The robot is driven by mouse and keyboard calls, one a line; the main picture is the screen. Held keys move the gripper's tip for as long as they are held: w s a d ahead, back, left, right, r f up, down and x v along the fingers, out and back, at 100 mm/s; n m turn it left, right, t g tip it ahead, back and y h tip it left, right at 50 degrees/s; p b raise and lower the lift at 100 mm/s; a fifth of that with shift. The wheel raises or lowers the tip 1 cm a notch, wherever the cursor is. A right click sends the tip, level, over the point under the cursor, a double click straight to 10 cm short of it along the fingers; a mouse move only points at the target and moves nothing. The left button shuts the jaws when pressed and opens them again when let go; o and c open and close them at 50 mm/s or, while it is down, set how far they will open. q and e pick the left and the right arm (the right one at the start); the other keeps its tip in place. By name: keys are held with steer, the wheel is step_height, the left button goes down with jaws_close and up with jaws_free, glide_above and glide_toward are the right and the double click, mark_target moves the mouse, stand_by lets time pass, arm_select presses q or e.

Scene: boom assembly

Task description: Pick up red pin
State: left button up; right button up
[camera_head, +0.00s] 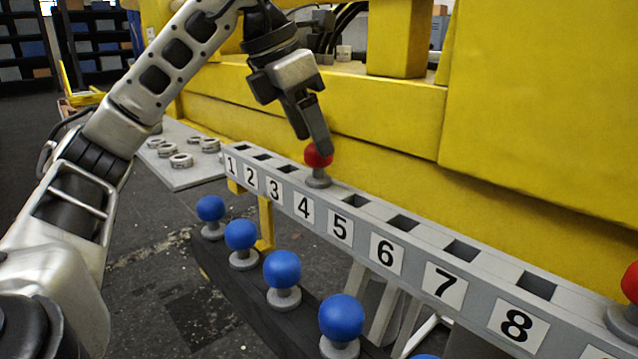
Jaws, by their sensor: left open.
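A red pin (318,156) with a round red head and grey base stands upright in the grey numbered rail (375,185), near the label 4. My left gripper (316,140) points down at this pin from above, with its fingers at the red head. The fingers overlap each other in this view, and I cannot tell whether they touch the head. A second red pin (629,300) stands at the right edge of the picture, near the far right of the rail, partly cut off. My right gripper is out of view.
Several blue pins (282,270) stand in a row on a dark lower beam (245,310) in front of the rail. Several empty square slots (403,223) show in the rail's top. A grey plate (180,177) with metal rings lies behind left. A yellow machine body (540,120) rises close behind the rail.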

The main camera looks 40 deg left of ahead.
mark_target(323, 161)
arm_select(q)
steer(key=shift+w+x, duration=0.15)
steer(key=shift+x, duration=1.3)
steer(key=shift+w+x, duration=0.1)
steer(key=shift+x, duration=1.35)
steer(key=shift+a+r, duration=0.1)
steer(key=shift+a, duration=0.1)
steer(key=c, duration=1.2)
